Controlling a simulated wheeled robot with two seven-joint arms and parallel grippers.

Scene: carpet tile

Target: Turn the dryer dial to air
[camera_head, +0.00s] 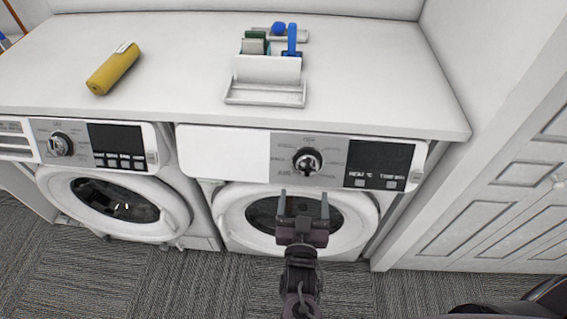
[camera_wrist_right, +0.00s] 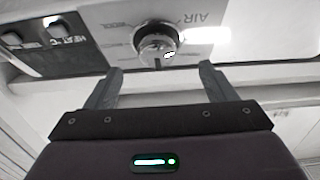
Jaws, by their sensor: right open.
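The dryer (camera_head: 225,158) is the right machine under the white counter. Its dial (camera_head: 307,161) is a round dark knob with a silvery face, on a grey panel with printed labels around it. The word AIR is printed at the dial's lower left in the head view and at its upper right in the wrist view. My right gripper (camera_head: 304,194) is open and empty, below the dial and in front of the round door. In the right wrist view the dial (camera_wrist_right: 157,41) lies beyond and between the open fingertips (camera_wrist_right: 161,66), apart from them. My left gripper is not in view.
A washer (camera_head: 185,158) with its own dial (camera_head: 60,144) stands at the left. A dark display (camera_head: 378,160) is right of the dryer dial. On the counter (camera_head: 180,70) are a yellow roll (camera_head: 113,69) and a white caddy (camera_head: 265,92). A white panelled door (camera_head: 500,200) is at the right.

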